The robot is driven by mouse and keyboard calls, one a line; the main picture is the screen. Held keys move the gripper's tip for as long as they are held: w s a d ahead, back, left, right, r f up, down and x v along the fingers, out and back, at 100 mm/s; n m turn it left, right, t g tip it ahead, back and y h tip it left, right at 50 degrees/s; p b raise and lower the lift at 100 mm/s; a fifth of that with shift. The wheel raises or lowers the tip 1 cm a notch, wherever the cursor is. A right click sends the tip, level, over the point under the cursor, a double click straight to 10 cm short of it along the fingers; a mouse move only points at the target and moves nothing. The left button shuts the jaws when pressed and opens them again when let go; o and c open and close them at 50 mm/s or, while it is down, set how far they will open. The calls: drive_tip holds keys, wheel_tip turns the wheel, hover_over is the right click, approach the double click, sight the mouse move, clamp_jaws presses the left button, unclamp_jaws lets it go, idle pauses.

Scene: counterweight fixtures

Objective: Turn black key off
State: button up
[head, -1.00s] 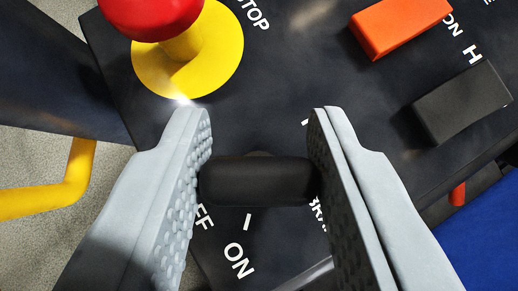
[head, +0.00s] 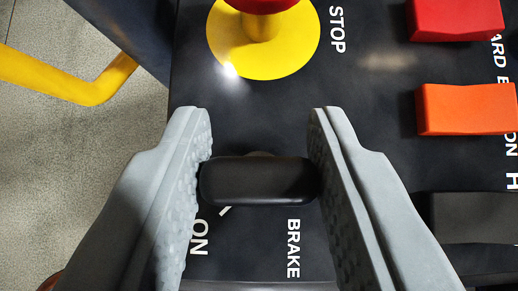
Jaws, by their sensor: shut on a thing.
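The black key (head: 258,182) is a rounded dark bar that lies level across the picture, over the dark panel (head: 270,120). My gripper (head: 260,165) is shut on it, with one grey padded finger at each end of the bar. A white ON label (head: 198,237) and a short white tick mark (head: 225,210) show below left of the key. A white BRAKE label (head: 293,248) shows below right. No OFF label can be seen; my left finger covers part of the panel.
A red STOP button (head: 262,5) on a yellow disc (head: 265,50) stands above the key. Red (head: 455,20), orange (head: 467,108) and black (head: 475,217) rocker-like blocks line the right side. A yellow rail (head: 90,90) runs off the panel at left.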

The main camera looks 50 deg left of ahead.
idle(0.3)
drive_tip(key=o, duration=1)
drive_tip(key=shift+v, duration=8.7)
drive_tip(key=shift+f, duration=0.1)
